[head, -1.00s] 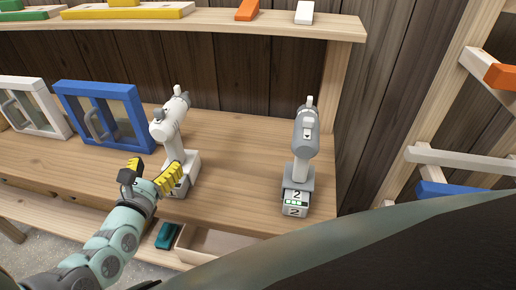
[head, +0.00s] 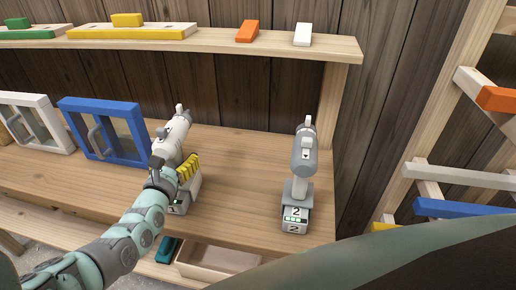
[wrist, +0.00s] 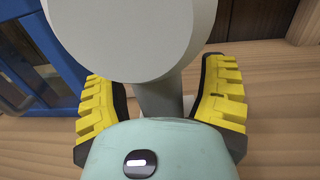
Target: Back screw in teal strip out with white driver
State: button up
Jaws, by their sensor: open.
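The white driver (head: 174,138) stands upright on its base on the wooden bench, with its handle partly hidden by my gripper. My gripper (head: 176,172) is at the driver's handle, its yellow-padded fingers open. In the wrist view, the fingers of my gripper (wrist: 160,80) are spread on either side of the driver's handle, with gaps, and the white driver's rounded body (wrist: 125,35) fills the top middle. A teal piece (head: 168,250) shows below the bench's front edge, partly hidden by my arm. I cannot make out a screw in it.
A grey driver (head: 303,165) on a base marked 2 stands to the right on the bench (head: 245,180). A blue-framed window (head: 105,132) and a white-framed one (head: 35,125) stand at left. An upper shelf (head: 215,42) runs above. An open tray (head: 215,262) lies below.

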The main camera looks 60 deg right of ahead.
jog(key=shift+o, duration=0.2)
jog(key=shift+d, duration=0.2)
jog(key=shift+a, duration=0.1)
grip_shut()
dwell(0.3)
